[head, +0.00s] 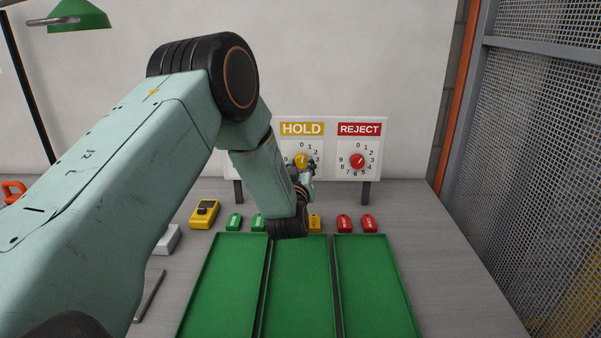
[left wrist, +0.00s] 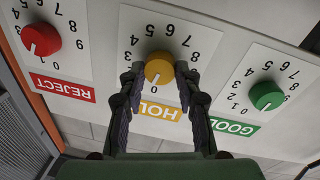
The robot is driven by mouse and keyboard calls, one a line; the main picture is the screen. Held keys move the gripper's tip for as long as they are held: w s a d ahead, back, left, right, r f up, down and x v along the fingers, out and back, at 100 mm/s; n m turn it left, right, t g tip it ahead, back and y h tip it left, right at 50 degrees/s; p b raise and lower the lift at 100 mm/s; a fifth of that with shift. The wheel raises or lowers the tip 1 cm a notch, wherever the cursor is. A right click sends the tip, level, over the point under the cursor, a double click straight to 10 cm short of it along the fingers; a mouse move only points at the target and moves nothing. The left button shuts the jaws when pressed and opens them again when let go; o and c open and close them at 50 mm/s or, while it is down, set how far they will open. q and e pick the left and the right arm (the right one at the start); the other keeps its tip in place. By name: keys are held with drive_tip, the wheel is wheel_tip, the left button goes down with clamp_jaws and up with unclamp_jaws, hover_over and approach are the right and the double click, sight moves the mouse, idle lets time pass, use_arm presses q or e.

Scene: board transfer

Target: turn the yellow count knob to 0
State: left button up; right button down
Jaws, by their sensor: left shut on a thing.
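The yellow count knob (head: 301,160) is on the white panel under the yellow HOLD label, in a dial with 0 at the top. In the left wrist view the knob (left wrist: 159,68) appears upside down, with its white mark pointing down and slightly left, near the 0 and 1 side; the exact number is hard to read. My left gripper (head: 308,170) is at the panel. In the left wrist view its two fingers (left wrist: 159,76) are shut on the yellow knob, one on each side. The right gripper is not in view.
A red knob (head: 358,161) under REJECT is beside it, and a green knob (left wrist: 266,96) under GOOD shows in the wrist view. Green trays (head: 372,290) and several coloured tags lie on the table below. A mesh wall (head: 545,130) stands at the right.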

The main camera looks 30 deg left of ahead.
use_arm(q)
drive_tip(key=shift+n+b, duration=0.75)
drive_tip(key=shift+n, duration=0.45)
drive_tip(key=o, duration=1.1)
drive_tip(key=shift+o, duration=0.2)
drive_tip(key=shift+s, duration=0.1)
drive_tip(key=v, duration=1.1)
drive_tip(key=shift+s+d, duration=0.3)
drive_tip(key=shift+d, duration=0.05)
drive_tip(key=shift+f, duration=0.1)
